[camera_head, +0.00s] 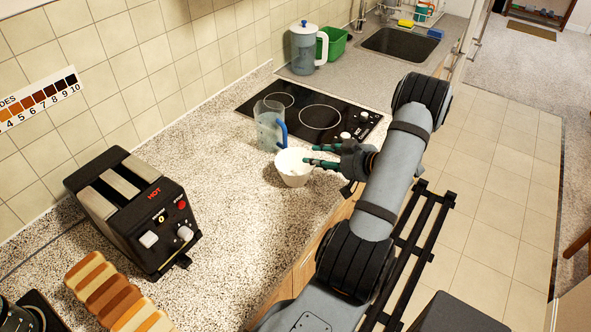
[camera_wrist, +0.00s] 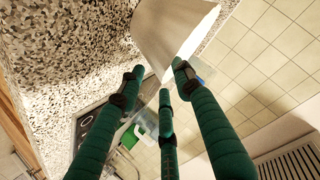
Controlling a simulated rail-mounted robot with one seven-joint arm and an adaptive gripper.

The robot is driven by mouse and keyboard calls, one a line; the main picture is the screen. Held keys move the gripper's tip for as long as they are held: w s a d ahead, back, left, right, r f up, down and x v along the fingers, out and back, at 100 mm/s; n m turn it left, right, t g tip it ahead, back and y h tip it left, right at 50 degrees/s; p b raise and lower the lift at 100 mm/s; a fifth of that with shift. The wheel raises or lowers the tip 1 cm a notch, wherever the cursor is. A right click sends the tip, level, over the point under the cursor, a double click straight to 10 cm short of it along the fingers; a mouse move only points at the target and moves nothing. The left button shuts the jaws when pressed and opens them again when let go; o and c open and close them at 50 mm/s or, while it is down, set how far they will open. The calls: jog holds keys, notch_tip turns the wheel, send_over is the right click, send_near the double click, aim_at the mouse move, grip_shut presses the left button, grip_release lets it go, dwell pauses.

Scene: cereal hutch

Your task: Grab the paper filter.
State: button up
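The white paper filter (camera_head: 293,172) stands upright on the speckled counter, in front of the cooktop, flaring towards its open top. My gripper (camera_head: 311,156) comes from the right, with its green fingertips at the filter's right rim. In the wrist view the filter (camera_wrist: 170,32) shows at the top, just beyond the fingertips. My gripper (camera_wrist: 157,80) has its fingers spread apart there, with nothing between them. Whether a fingertip touches the filter I cannot tell.
A clear jug with a blue handle (camera_head: 270,127) stands close behind the filter, by the black cooktop (camera_head: 318,112). A black toaster (camera_head: 133,212) and sliced bread (camera_head: 112,295) are at the left. The counter (camera_head: 230,240) between toaster and filter is clear.

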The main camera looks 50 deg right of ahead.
aim_at(309, 157)
jog(key=p+x, duration=0.1)
jog(key=x, duration=0.3)
jog(key=shift+d, duration=0.1)
jog(key=shift+c, duration=1.1)
jog(key=c, duration=0.6)
jog(key=shift+o, duration=0.2)
